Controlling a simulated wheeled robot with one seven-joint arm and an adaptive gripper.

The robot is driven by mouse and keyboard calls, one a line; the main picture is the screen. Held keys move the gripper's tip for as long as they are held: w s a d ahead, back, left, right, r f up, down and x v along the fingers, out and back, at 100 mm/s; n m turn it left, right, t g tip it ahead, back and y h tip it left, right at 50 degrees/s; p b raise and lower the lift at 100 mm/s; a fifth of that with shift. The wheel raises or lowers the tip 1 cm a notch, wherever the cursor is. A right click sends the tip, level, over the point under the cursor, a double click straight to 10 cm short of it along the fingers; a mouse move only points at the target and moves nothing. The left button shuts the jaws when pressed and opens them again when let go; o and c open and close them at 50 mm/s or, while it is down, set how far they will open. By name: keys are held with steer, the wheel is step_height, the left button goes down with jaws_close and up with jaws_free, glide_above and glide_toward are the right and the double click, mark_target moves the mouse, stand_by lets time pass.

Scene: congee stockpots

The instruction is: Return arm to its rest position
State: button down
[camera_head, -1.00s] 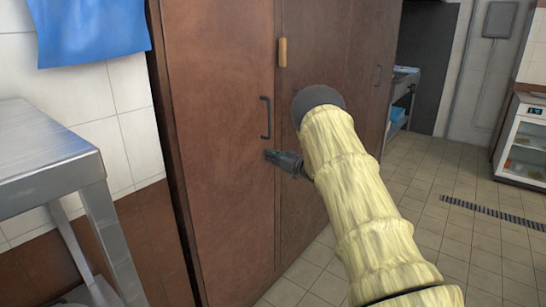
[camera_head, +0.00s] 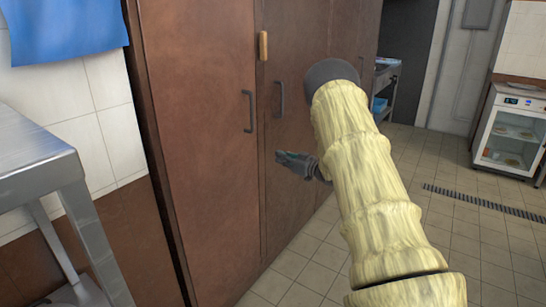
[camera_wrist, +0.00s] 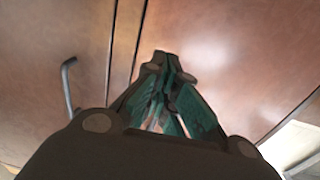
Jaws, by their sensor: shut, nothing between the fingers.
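My gripper (camera_head: 282,158) is at the end of my arm, in front of the brown wardrobe-like cabinet (camera_head: 205,190). In the head view it points left, just right of the seam between two doors. In the wrist view my gripper (camera_wrist: 162,58) is shut, with its fingers together and nothing between them. A dark cabinet handle (camera_head: 249,108) is to the upper left of the fingertips in the head view. The same handle shows at the left of the wrist view (camera_wrist: 68,85), apart from the fingers. The cabinet doors look closed.
A metal table (camera_head: 40,165) stands at the left, near a blue cloth (camera_head: 65,30) on the wall. A wooden latch (camera_head: 263,46) and a second handle (camera_head: 281,98) are on the cabinet. A glass-fronted appliance (camera_head: 510,130) stands at the right. Tiled floor (camera_head: 450,215) is open there.

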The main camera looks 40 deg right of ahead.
steer(key=s+a+f+m+g+h+p, duration=0.1)
steer(key=s+a+f+g, duration=0.1)
steer(key=s+a+f, duration=0.5)
steer(key=s+a+f+m+g+h+p, duration=0.2)
steer(key=a+f+g, duration=0.1)
steer(key=a+f, duration=0.75)
steer(key=s+a+f+m+g+h+p, duration=0.1)
steer(key=s+a+f+g, duration=0.1)
steer(key=s+a+f, duration=0.5)
steer(key=s+a+f+g+p, duration=0.1)
steer(key=s+a+f+g, duration=0.2)
steer(key=s+a+f, duration=0.35)
steer(key=s+a+f+g+p, duration=0.1)
steer(key=s+a+f+g, duration=0.2)
steer(key=s+a, duration=0.6)
steer(key=s+a+g, duration=0.2)
steer(key=s+a, duration=0.1)
steer(key=s, duration=0.8)
steer(key=s+a+r+n+g, duration=0.1)
steer(key=s+a+g, duration=0.1)
steer(key=s, duration=0.9)
steer(key=shift+a+r+g+p, duration=0.3)
steer(key=shift+a+p, duration=0.15)
steer(key=shift+a, duration=0.4)
